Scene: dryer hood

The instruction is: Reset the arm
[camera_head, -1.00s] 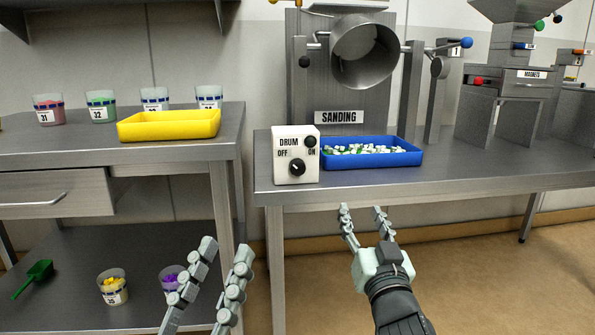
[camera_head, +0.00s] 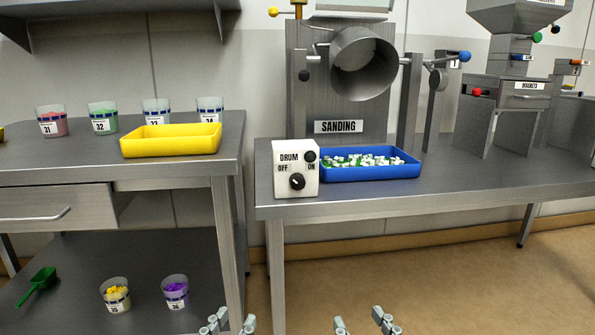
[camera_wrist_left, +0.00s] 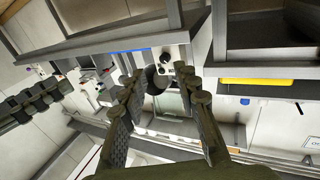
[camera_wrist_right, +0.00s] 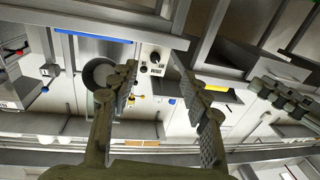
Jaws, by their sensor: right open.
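My left gripper (camera_head: 230,322) shows only its fingertips at the bottom edge of the head view, left of centre. Its two fingers stand apart with nothing between them in the left wrist view (camera_wrist_left: 168,92). My right gripper (camera_head: 361,322) also shows only its fingertips at the bottom edge, right of the left one. Its fingers are spread and empty in the right wrist view (camera_wrist_right: 160,85). Both grippers are low in front of the tables and touch nothing that I can see. The rest of both arms is out of the head view.
The right table holds a drum control box (camera_head: 296,168), a blue tray (camera_head: 372,173) of small pieces and the sanding drum (camera_head: 362,65). The left table holds a yellow tray (camera_head: 170,142) and several labelled cups. Two cups and a green scoop (camera_head: 38,285) are on the lower shelf.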

